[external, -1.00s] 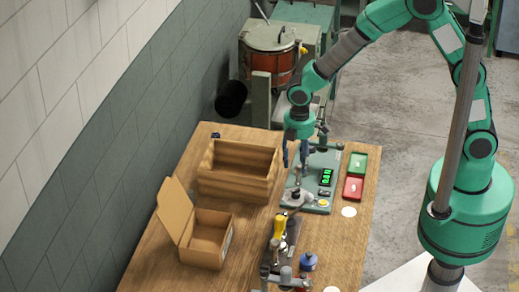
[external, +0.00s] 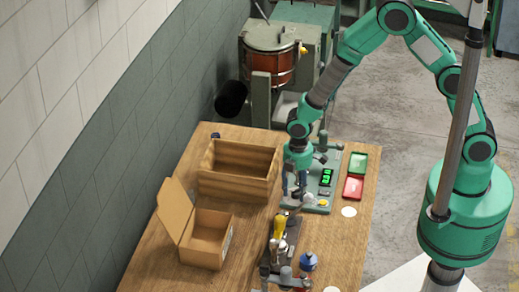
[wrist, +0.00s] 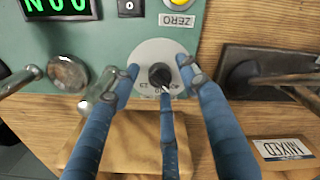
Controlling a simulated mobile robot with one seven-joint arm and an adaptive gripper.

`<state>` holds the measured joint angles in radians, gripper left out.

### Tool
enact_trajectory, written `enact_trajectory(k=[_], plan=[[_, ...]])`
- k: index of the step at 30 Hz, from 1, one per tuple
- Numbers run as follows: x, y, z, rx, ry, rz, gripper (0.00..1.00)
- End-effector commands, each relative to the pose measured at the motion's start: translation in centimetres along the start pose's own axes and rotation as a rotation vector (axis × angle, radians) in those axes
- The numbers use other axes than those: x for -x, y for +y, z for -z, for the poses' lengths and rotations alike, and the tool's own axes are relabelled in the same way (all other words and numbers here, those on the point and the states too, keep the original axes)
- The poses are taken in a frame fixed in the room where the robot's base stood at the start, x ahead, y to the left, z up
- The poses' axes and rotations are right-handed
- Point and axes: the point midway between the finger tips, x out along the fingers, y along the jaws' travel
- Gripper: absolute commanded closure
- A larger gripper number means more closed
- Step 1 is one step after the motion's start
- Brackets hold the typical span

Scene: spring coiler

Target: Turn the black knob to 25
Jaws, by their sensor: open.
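The black knob (wrist: 159,73) sits at the centre of a pale round dial (wrist: 148,52) on the teal machine panel (wrist: 110,30) in the wrist view. A light mark on the knob points to the lower right, near a 40. Other dial numbers are small and partly covered by my fingers. My gripper (wrist: 160,78) has blue fingers spread around the knob, with gaps between the tips and the knob; contact cannot be told. In the external view my gripper (external: 294,188) is low over the near end of the machine and hides the knob.
A green display (wrist: 55,12), a yellow button (wrist: 181,2) and a ZERO label (wrist: 177,20) are on the panel. A metal post (wrist: 68,73) stands left of the dial. A dark fixture (wrist: 245,65) is at right. A wooden crate (external: 237,185) stands beside the machine.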

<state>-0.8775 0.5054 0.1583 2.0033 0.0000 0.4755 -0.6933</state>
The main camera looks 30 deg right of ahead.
Motion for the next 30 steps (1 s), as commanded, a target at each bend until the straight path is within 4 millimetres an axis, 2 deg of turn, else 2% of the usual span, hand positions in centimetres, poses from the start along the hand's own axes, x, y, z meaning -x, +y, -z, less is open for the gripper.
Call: enact_trajectory(k=[11, 18, 30], plan=[[-0.29, 0.02, 0.03, 0.0, 0.001, -0.001, 0.55], [-0.29, 0.03, 0.03, 0.0, 0.001, -0.001, 1.0], [-0.26, 0.05, 0.04, -0.037, 0.001, -0.001, 1.0]])
